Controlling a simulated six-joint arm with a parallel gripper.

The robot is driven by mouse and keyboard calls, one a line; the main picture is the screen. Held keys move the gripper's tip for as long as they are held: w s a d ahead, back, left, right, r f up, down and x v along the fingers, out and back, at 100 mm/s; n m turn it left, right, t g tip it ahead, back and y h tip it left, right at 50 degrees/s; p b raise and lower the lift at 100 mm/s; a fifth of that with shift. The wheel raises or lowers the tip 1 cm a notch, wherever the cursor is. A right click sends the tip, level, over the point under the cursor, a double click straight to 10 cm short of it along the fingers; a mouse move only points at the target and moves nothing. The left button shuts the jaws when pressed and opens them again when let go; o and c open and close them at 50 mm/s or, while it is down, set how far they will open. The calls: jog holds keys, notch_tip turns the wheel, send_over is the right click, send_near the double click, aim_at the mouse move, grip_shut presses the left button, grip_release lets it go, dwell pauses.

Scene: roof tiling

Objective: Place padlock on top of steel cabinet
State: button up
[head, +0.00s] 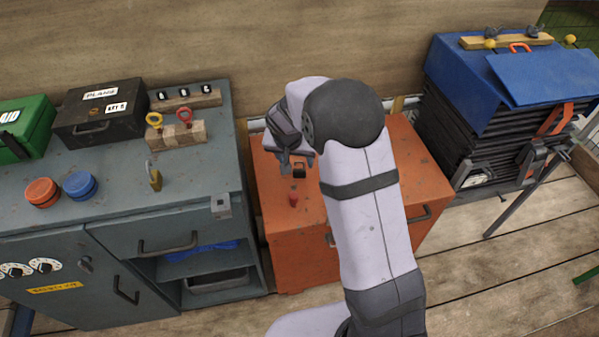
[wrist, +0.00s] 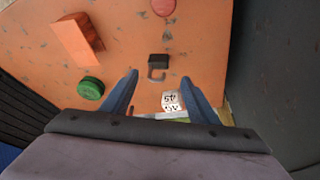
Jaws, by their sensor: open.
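A small dark padlock (wrist: 158,61) with a brownish shackle lies on the orange cabinet (wrist: 110,50). In the wrist view it is just beyond and between my open fingertips. My gripper (wrist: 160,75) is empty and points down above the orange top. In the head view my gripper (head: 285,163) hangs over the orange cabinet (head: 300,250), and a dark item that looks like this padlock (head: 299,170) shows beside it. A grey-blue steel cabinet (head: 110,175) stands to the left. A brass padlock-like item (head: 154,177) stands on its top.
The grey-blue top also holds orange (head: 42,192) and blue (head: 80,184) round caps, a wooden key block (head: 176,134), a black box (head: 98,110) and a green case (head: 22,128). The orange top bears a green disc (wrist: 90,88), an orange block (wrist: 75,40) and a red item (wrist: 163,7).

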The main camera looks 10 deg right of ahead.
aim_at(299, 169)
jog(key=shift+d+p+x, duration=0.2)
jog(key=shift+p+x, duration=0.1)
jog(key=shift+x, duration=2.3)
jog(key=c, duration=1.4)
jog(key=shift+r, duration=0.15)
grip_shut()
notch_tip(299, 169, up, 10)
